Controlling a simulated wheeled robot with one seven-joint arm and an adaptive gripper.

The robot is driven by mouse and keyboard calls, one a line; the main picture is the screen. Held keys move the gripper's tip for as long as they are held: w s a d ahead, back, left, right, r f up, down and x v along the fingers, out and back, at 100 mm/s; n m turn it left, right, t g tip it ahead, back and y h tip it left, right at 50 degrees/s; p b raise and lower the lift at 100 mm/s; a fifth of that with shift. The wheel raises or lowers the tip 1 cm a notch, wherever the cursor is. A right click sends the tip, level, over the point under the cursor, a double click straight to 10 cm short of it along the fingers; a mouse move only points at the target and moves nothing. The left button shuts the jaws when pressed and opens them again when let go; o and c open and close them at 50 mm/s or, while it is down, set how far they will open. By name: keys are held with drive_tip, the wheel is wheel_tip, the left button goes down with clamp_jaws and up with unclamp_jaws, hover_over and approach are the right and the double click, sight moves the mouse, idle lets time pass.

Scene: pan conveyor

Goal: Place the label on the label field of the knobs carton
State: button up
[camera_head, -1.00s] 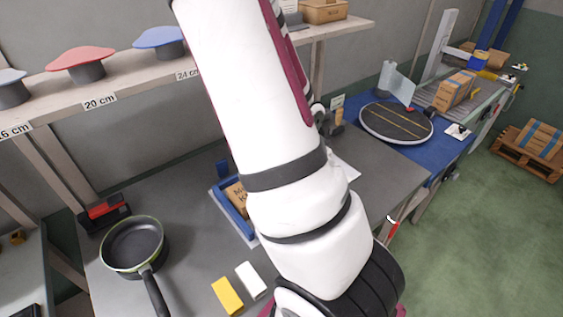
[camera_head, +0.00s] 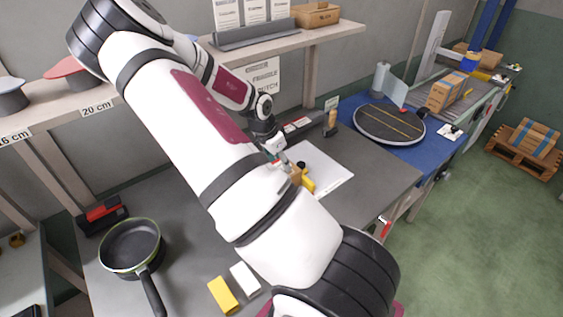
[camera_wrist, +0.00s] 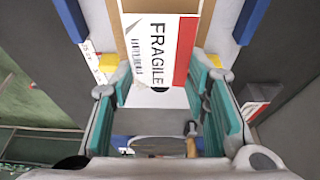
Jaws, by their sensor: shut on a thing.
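My gripper (camera_head: 277,155) is over the worktable, in the middle of the head view, by a white sheet. In the wrist view, its teal-padded fingers (camera_wrist: 163,82) stand on either side of the label (camera_wrist: 160,40), white with FRAGILE, barcode-like print and a red band. The fingers appear shut on the label. Brown cardboard-like strips (camera_wrist: 203,8) show beside the label; I cannot tell if this is the knobs carton or whether the label touches it. In the head view, the arm covers the spot where a carton in a blue frame showed earlier.
A white sheet (camera_head: 325,168) lies right of my gripper, with a small tan and yellow thing (camera_head: 307,184) at its edge. A pan (camera_head: 132,246), a yellow block (camera_head: 223,296) and a white block (camera_head: 245,278) are on the table. A turntable (camera_head: 388,123) stands at the back right.

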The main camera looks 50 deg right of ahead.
drive_tip(key=shift+f, duration=0.45)
drive_tip(key=shift+f, duration=0.1)
drive_tip(key=shift+s+a+f, duration=0.15)
drive_tip(key=shift+f, duration=0.5)
drive_tip(key=o, duration=0.7)
drive_tip(key=shift+f, duration=0.1)
drive_tip(key=shift+o, duration=0.2)
